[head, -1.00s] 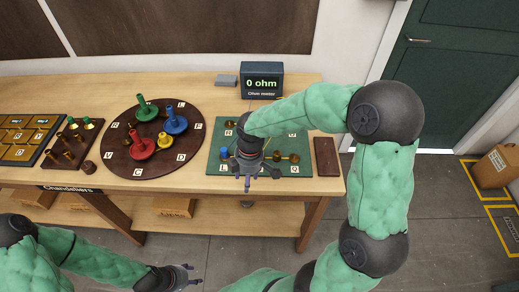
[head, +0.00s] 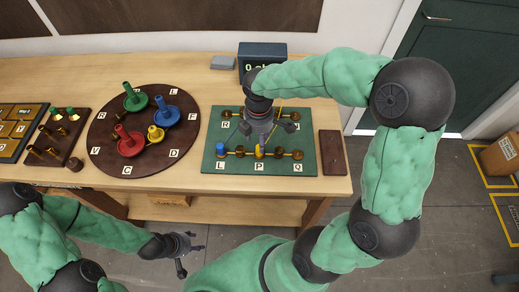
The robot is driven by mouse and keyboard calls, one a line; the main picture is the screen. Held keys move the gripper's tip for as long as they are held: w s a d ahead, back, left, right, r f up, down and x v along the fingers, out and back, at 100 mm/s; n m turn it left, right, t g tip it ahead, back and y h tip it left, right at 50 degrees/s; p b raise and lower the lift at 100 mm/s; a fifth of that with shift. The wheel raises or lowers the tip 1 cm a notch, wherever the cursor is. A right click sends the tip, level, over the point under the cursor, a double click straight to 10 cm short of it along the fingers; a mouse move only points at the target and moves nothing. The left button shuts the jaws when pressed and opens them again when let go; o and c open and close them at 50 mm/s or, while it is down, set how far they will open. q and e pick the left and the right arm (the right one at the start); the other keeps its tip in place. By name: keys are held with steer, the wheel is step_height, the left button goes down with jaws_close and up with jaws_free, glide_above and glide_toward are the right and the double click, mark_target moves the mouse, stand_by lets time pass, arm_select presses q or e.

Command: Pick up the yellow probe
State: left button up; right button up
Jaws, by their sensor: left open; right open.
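My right gripper (head: 262,141) is open and points down over the middle of the board. Its fingers are just behind the yellow probe in the picture; whether they touch it I cannot tell. A blue probe (head: 221,148) stands at the row's left end, near the label L. My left gripper (head: 188,251) is open and empty, in front of the table and away from the board.
The ohm meter (head: 279,52) stands behind the board, partly hidden by my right arm. A round brown board (head: 98,149) with red, green, blue and yellow pieces is to the left. A brown block (head: 331,153) lies right of the green board.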

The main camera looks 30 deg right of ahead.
steer(key=shift+s+d+f+b, duration=0.1)
steer(key=shift+f+b, duration=0.45)
steer(key=shift+f, duration=0.95)
steer(key=shift+s+f+b, duration=0.1)
steer(key=shift+f+b, duration=0.45)
steer(key=shift+f, duration=0.95)
steer(key=shift+r, duration=0.1)
jaws_close()
